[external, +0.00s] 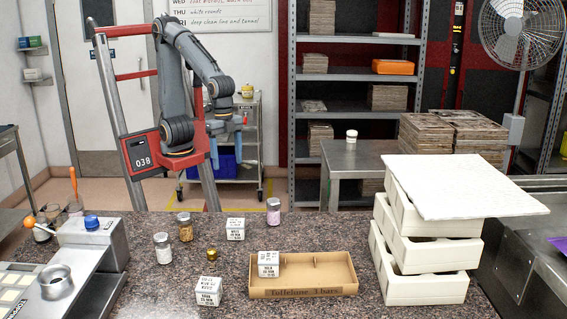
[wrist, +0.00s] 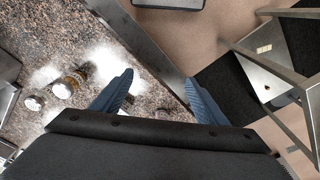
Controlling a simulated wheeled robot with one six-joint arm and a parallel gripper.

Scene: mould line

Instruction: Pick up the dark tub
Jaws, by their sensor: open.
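Three white tubs with black print stand on the speckled counter (external: 330,232) in the external view. One (external: 207,291) is at the front, one (external: 235,229) stands further back, and one (external: 268,264) is at the left end of the cardboard tray (external: 303,291). The print is too small to tell surely which is the dark tub; the front one may be it. My gripper (external: 226,126) is high behind the counter's far edge, away from all the tubs. In the wrist view its blue fingers (wrist: 157,97) are apart with nothing held. No white tub is clear there.
Jars (external: 185,227) (external: 163,248) (external: 273,211) and a small gold-brown jar (external: 212,254) stand around the tubs. Stacked cream moulds (external: 425,287) under a white sheet (external: 462,186) are at right. A metal machine (external: 92,240) is at left. Jars (wrist: 68,86) also show in the wrist view.

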